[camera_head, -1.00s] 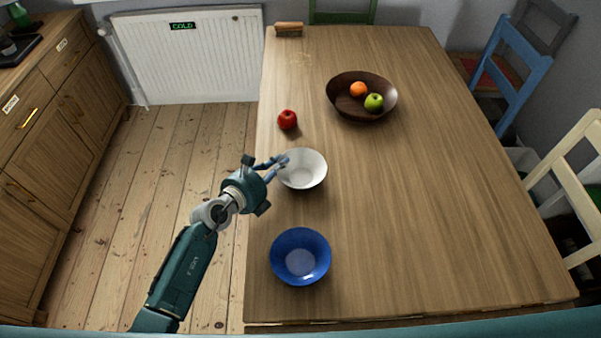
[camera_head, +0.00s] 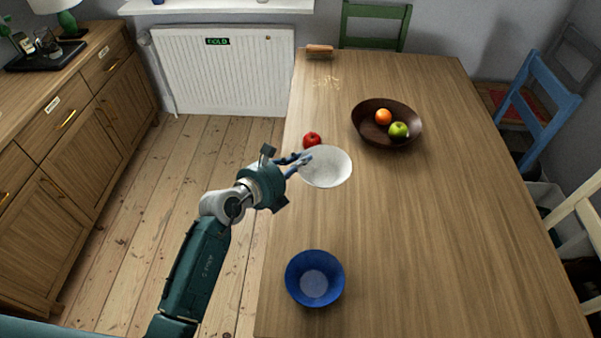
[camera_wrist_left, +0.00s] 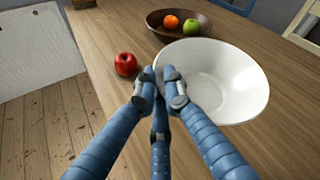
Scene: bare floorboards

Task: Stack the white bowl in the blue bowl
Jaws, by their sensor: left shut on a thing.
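The white bowl (camera_head: 329,168) is at the left part of the wooden table in the head view, and it fills the upper right of the left wrist view (camera_wrist_left: 222,82). My left gripper (camera_head: 303,161) is shut on the bowl's left rim. The bowl looks raised above the table, with its opening up; the height is hard to judge. The blue bowl (camera_head: 315,278) stands upright and empty on the table, nearer to me, clear of the gripper. It is not in the wrist view. My right gripper is not in view.
A red apple (camera_head: 312,140) lies just behind the white bowl. A dark wooden bowl (camera_head: 386,140) with an orange (camera_head: 383,117) and a green apple (camera_head: 398,130) stands further back. A brush (camera_head: 320,51) lies at the far edge. The table's right side is clear.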

